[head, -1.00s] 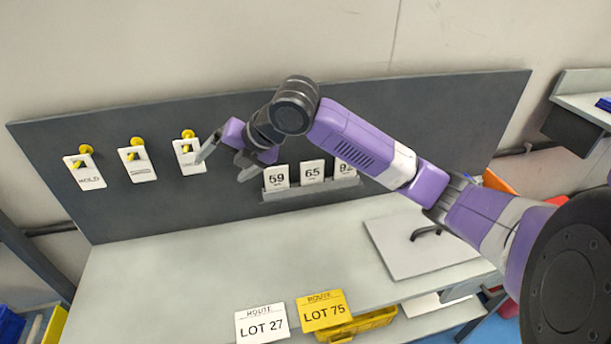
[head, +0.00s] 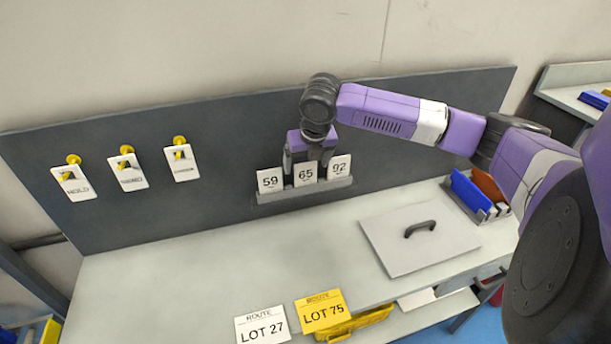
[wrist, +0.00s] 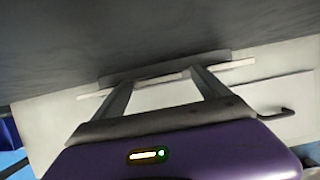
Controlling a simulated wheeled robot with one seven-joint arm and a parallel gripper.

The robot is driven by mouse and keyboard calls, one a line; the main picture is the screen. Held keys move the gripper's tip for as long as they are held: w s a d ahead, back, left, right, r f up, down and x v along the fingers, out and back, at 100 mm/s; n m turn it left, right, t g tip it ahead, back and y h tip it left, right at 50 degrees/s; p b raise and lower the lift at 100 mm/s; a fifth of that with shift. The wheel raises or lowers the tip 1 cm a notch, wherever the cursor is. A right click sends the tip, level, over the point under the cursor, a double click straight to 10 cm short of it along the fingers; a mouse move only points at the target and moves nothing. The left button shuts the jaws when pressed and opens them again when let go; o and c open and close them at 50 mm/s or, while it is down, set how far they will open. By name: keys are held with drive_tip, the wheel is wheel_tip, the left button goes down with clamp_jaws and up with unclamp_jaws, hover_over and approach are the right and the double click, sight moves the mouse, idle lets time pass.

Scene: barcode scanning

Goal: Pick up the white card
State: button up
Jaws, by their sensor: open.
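Several white cards are in view, and I cannot tell which one the task means. Three stand in a grey rack (head: 305,192) on the dark back panel: 59 (head: 270,180), 65 (head: 306,174) and 92 (head: 339,168). A white LOT 27 card (head: 262,326) is at the bench's front edge, beside the yellow LOT 75 card (head: 323,311). My gripper (head: 306,167) is open, pointing down at the rack, with its fingers either side of card 65's top. In the wrist view, my fingers (wrist: 160,79) straddle the middle card's edge; contact is unclear.
White tags hang on yellow pegs: HOLD (head: 75,181), a middle tag (head: 128,172) and a right tag (head: 182,163). A flat panel with a black handle (head: 420,229) lies on the bench. Blue and orange items (head: 472,191) stand at right. The bench's left half is clear.

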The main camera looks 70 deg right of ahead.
drive_tip(key=shift+x, duration=1.1)
drive_tip(key=c, duration=1.4)
drive_tip(key=shift+r, duration=0.1)
drive_tip(key=shift+c, duration=0.2)
